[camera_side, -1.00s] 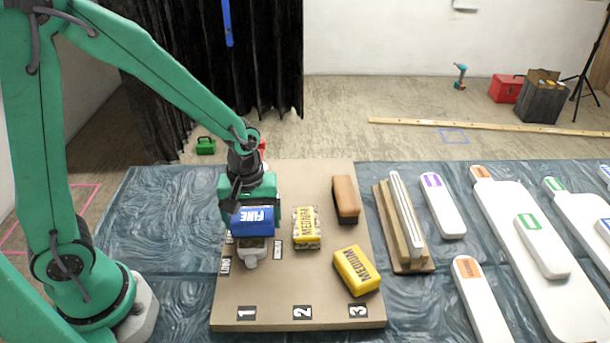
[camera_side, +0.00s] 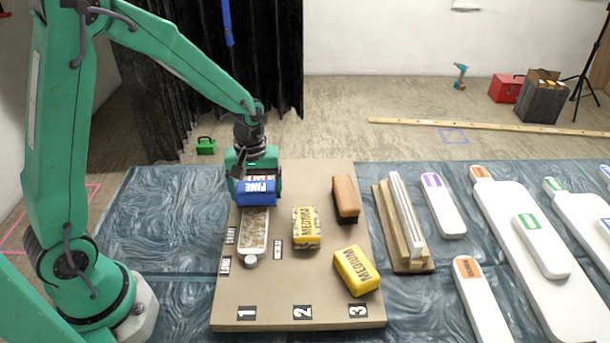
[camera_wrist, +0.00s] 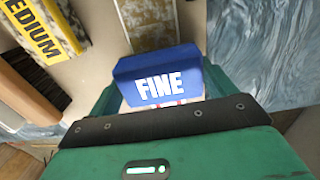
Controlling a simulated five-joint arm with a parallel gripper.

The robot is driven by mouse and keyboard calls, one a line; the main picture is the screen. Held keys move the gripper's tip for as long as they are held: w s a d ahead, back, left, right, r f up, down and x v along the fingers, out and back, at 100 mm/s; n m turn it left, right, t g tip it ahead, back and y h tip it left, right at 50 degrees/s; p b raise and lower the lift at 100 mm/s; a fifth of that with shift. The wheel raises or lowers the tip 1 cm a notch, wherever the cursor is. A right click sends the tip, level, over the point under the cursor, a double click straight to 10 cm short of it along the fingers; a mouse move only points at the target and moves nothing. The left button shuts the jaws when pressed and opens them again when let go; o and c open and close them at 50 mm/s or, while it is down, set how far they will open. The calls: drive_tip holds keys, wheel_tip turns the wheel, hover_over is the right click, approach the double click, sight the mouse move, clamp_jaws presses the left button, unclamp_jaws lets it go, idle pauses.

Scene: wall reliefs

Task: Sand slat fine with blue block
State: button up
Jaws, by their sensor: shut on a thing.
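My gripper (camera_side: 254,182) is shut on the blue block marked FINE (camera_side: 257,193) and holds it over the far end of the slat (camera_side: 255,232). The slat is a pale, patchy, worn strip with a rounded knob at its near end, lying in column 1 of the brown board (camera_side: 275,295). In the wrist view the blue block (camera_wrist: 158,75) sits in front of my gripper, and the slat (camera_wrist: 147,22) extends beyond it. I cannot tell whether the block touches the slat. The block and gripper hide the slat's far end.
A brown brush-like block (camera_side: 346,199) lies above. A wooden rack (camera_side: 403,228) and white slats (camera_side: 444,205) lie to the right.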

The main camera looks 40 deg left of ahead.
sight(251, 252)
drive_tip(key=shift+w+a, duration=1.65)
drive_tip(key=shift+a, duration=0.05)
drive_tip(key=shift+s+d, duration=7.05)
drive_tip(key=shift+d, duration=0.05)
wheel_tip(251, 252, up, 8)
drive_tip(key=shift+f, duration=0.1)
